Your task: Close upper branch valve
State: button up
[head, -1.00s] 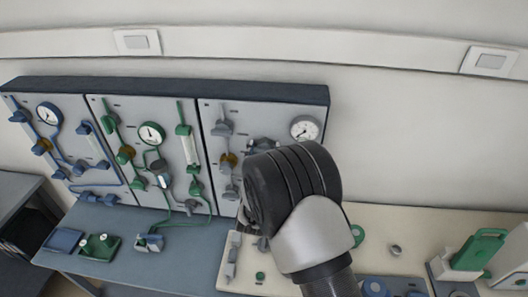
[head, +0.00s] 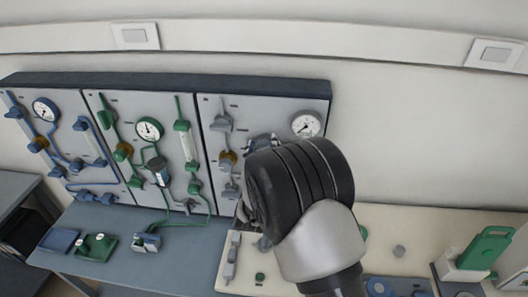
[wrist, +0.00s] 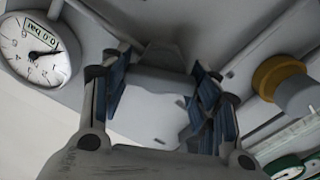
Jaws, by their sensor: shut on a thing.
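A grey valve body (wrist: 165,83) on the panel's face sits between my fingers in the wrist view. My gripper (wrist: 163,95) is shut on this grey valve, with one blue-padded finger on each side. In the head view my gripper (head: 262,143) is at the grey right-hand panel (head: 275,110), left of its round gauge (head: 306,124). My dark wrist hides part of the gripper and valve there. I cannot tell how far the handle is turned. The gauge also shows at the left of the wrist view (wrist: 35,50) and reads about 0.0 bar.
The green-piped panel (head: 158,184) and blue-piped panel (head: 72,115) stand further left. A bench (head: 440,222) with small equipment runs below.

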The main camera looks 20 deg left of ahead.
jog(key=n+b, duration=0.1)
jog(key=n, duration=0.5)
jog(key=shift+a, duration=0.1)
jog(key=n, duration=0.6)
jog(key=shift+f+n, duration=0.1)
jog(key=shift+n, duration=0.2)
dwell(0.3)
jog(key=o, duration=1.1)
jog(key=v, duration=1.2)
